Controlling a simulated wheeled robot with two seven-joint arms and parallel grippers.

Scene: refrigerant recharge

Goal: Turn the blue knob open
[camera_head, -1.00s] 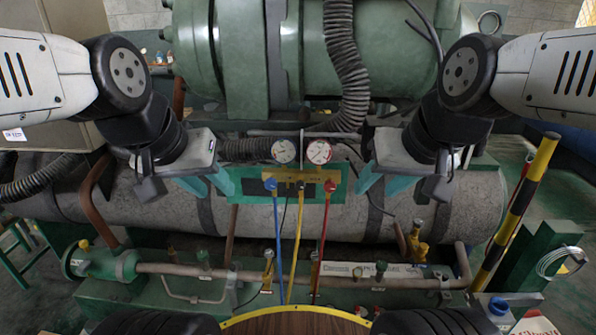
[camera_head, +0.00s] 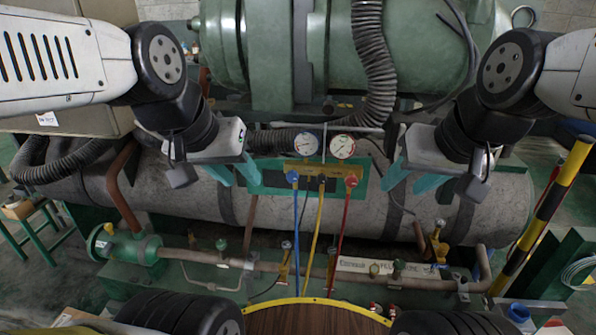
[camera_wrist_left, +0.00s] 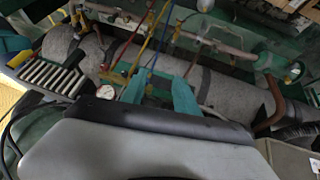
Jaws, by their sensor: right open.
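The blue knob (camera_head: 292,177) is on the left end of the brass gauge manifold (camera_head: 322,171), below two round gauges, with a blue hose (camera_head: 295,225) hanging under it. My left gripper (camera_head: 236,174) is open and empty, to the left of the blue knob and apart from it. Its two teal fingers (camera_wrist_left: 158,94) also show spread in the left wrist view, where I cannot clearly make out the knob. My right gripper (camera_head: 402,180) is open and empty, to the right of the red knob (camera_head: 351,180) on the manifold's other end.
A large grey cylinder (camera_head: 170,190) lies behind the manifold. A ribbed dark hose (camera_head: 375,60) hangs from the green machine (camera_head: 270,50) above. Pipes and valves (camera_head: 225,262) run below. A yellow-black post (camera_head: 545,210) stands at the right.

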